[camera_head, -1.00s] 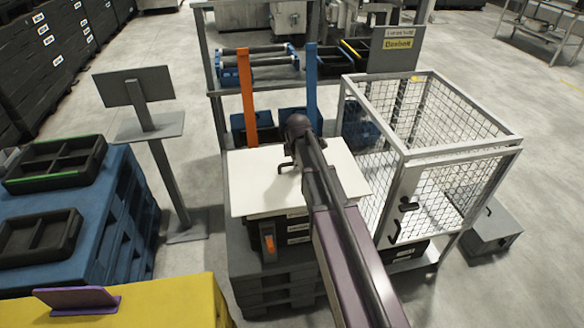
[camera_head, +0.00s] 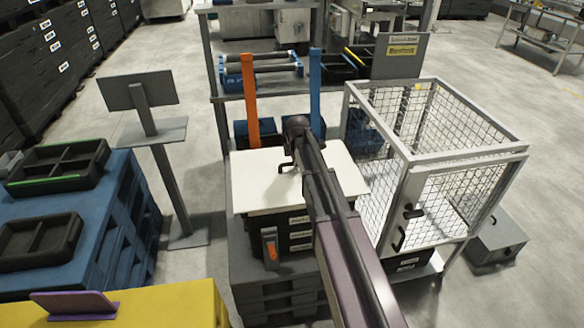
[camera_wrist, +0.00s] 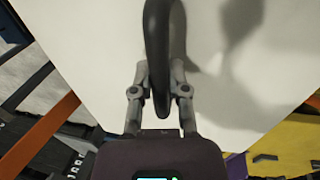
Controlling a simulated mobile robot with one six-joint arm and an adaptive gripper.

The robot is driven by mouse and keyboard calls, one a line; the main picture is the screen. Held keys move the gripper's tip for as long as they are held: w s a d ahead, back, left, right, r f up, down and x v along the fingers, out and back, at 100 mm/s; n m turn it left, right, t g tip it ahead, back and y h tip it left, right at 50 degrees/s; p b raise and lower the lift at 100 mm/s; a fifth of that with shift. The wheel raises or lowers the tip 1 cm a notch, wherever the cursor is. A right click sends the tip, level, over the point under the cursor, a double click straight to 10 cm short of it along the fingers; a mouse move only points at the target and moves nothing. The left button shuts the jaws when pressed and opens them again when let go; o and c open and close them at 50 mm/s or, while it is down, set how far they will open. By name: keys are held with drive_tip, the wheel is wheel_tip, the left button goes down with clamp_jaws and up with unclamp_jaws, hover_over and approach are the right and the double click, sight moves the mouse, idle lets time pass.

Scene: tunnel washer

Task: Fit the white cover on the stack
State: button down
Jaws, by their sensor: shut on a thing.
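The white cover (camera_head: 256,192) is a flat pale sheet with a dark bar handle (camera_wrist: 158,45) on top. My gripper (camera_head: 287,166) is shut on the handle; the wrist view shows its fingers (camera_wrist: 160,90) on either side of the bar. The cover lies over the stack (camera_head: 300,234) of dark crates with white labels. Its front face and an orange-and-grey latch (camera_head: 271,248) show below the cover's front edge. I cannot tell whether the cover touches the stack. The stack's top is hidden under it.
The stack stands on a grey pallet (camera_head: 262,288). An orange post (camera_head: 251,105) and a blue post (camera_head: 314,95) rise behind it. A mesh cage (camera_head: 440,150) stands close on the right. A sign stand (camera_head: 160,150) and blue pallets (camera_head: 110,220) are on the left.

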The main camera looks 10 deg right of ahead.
sight(295, 173)
drive_tip(key=shift+f+b, duration=2.25)
drive_tip(key=shift+f, duration=0.05)
drive_tip(key=shift+f, duration=0.1)
drive_tip(key=c, duration=0.5)
unclamp_jaws()
drive_tip(key=shift+c, duration=0.2)
